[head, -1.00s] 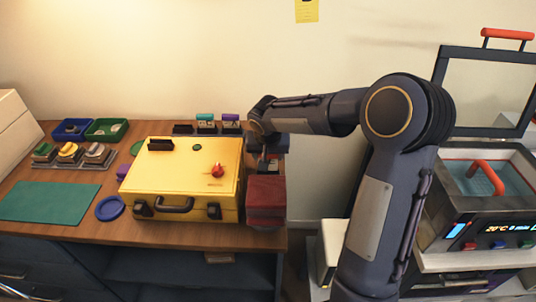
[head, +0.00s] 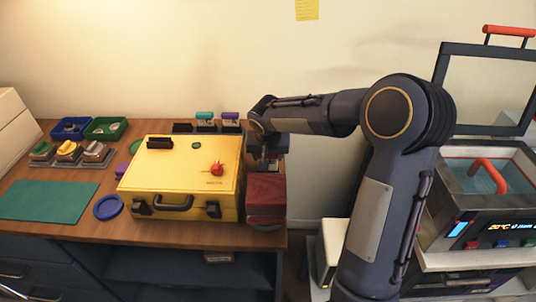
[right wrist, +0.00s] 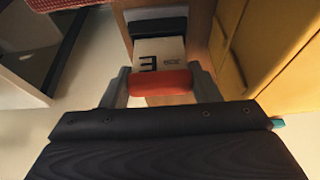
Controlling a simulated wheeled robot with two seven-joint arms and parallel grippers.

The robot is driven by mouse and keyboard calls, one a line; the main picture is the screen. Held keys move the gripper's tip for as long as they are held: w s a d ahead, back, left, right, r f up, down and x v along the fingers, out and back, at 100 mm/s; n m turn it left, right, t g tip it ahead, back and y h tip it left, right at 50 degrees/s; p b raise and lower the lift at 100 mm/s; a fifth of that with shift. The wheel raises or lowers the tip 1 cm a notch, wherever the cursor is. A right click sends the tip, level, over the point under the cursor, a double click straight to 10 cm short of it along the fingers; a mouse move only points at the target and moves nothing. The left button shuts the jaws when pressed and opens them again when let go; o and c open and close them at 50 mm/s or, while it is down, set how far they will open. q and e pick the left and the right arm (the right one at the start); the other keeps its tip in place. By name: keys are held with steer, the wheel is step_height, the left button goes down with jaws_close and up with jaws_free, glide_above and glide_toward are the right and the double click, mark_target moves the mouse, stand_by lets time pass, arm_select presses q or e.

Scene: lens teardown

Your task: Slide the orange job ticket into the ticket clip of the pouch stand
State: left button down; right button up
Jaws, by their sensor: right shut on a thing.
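The orange job ticket (right wrist: 162,82) shows in the right wrist view as an orange bar above a white card with dark print. My right gripper (right wrist: 160,88) is shut on the orange bar, one finger at each end. The white card reaches up to a dark block (right wrist: 158,26), perhaps the ticket clip; I cannot tell whether the card is in it or only in front of it. In the head view my right gripper (head: 270,160) is small and partly hidden, just behind a dark red box-like thing (head: 266,190). My left gripper is not in view.
A yellow case (head: 180,180) stands close left of my right gripper. Teal-topped (head: 205,116) and purple-topped (head: 231,117) items stand at the back. A green mat (head: 45,201) and blue ring (head: 108,207) lie left. A bath with an orange handle (head: 488,176) is at right.

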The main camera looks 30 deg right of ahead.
steer(key=shift+f+b, duration=1.2)
stand_by(0.4)
steer(key=o, duration=1.4)
steer(key=shift+r, duration=0.1)
steer(key=shift+r+p, duration=3)
steer(key=shift+r, duration=1.5)
